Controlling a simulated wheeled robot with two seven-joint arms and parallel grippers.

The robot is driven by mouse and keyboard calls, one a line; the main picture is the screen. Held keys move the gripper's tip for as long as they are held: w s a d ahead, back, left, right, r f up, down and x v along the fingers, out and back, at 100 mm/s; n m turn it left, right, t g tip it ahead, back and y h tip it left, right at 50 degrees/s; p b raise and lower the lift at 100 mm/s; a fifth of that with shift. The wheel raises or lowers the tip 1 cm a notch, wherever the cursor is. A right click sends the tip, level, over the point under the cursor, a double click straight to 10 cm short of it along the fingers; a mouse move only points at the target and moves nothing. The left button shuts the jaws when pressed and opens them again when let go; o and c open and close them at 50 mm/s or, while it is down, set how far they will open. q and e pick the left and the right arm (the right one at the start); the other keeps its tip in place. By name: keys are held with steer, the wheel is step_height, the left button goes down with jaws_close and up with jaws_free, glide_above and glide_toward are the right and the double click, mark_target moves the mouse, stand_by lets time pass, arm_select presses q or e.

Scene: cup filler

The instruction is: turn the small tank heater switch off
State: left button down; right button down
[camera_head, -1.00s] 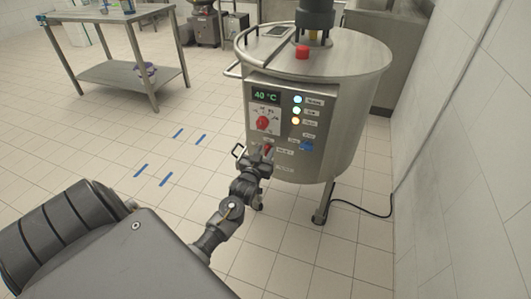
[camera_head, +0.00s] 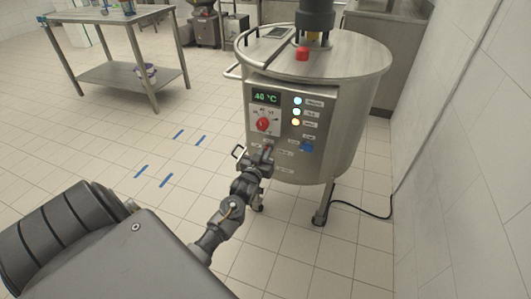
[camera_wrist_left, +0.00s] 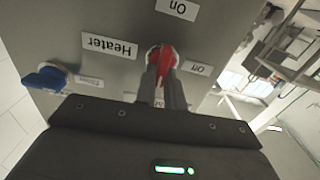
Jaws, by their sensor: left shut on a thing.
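The small steel tank (camera_head: 345,120) stands on legs with a control panel on its front. The heater switch (camera_wrist_left: 163,57) is a red handle low on the panel; in the wrist view it sits beside upside-down labels "Heater" (camera_wrist_left: 109,45), "On" (camera_wrist_left: 178,8) and "Off" (camera_wrist_left: 198,68). My left gripper (camera_head: 266,154) is at the panel's lower left. Its two fingers (camera_wrist_left: 163,82) are shut on the red switch, one on each side. They hide part of the handle, so its exact angle is hard to tell. My right gripper is not in view.
Above the switch are a red dial (camera_head: 263,125), a display (camera_head: 266,97) reading 40 °C and several lit lamps. A blue handle (camera_head: 307,147) is to the right. A white wall (camera_head: 475,150) stands at the right.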

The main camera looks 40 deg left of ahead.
arm_select(q)
steer(key=shift+s+a+f+n+p, duration=0.15)
steer(key=shift+n+p, duration=1.1)
steer(key=shift+n, duration=1.7)
steer(key=shift+w+a+f+n+p, duration=0.2)
steer(key=shift+n+p, duration=1)
steer(key=shift+n, duration=1.8)
steer(key=shift+s+a+f+n+p, duration=0.2)
steer(key=shift+n+p, duration=1.05)
steer(key=shift+n, duration=1.7)
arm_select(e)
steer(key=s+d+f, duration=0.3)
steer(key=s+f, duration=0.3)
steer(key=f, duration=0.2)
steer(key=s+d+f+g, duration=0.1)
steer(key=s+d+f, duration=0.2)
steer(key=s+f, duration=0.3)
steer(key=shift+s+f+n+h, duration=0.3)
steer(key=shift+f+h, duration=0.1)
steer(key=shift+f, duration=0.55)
arm_select(q)
steer(key=shift+f, duration=0.1)
steer(key=c, duration=1.5)
jaws_free()
steer(key=shift+s, duration=0.1)
